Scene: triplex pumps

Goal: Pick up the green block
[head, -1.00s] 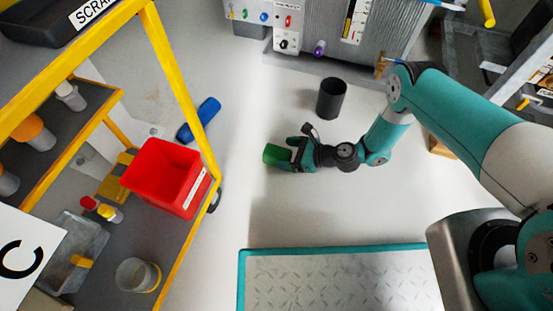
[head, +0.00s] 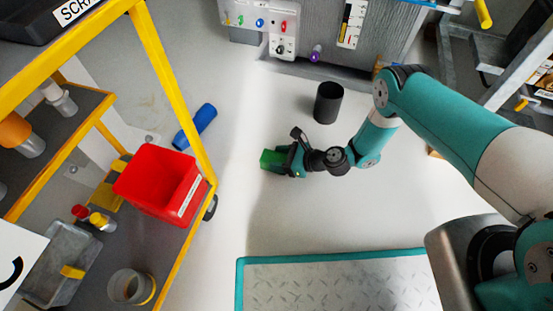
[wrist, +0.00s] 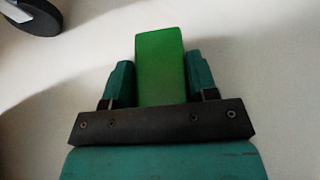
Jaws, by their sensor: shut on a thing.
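The green block (head: 270,159) is at the end of my arm in the head view, over the pale floor. In the wrist view the green block (wrist: 160,62) stands out between the two teal fingers. My gripper (head: 282,160) is shut on it, with one finger on each side. In the wrist view my gripper (wrist: 160,80) hides the near end of the block. I cannot tell for sure whether the block touches the floor.
A black cylinder (head: 328,103) stands on the floor behind my wrist. A blue cylinder (head: 195,127) lies near the yellow-framed cart (head: 175,90), which carries a red bin (head: 150,185). A teal-edged plate (head: 330,280) lies in front. The floor around the block is clear.

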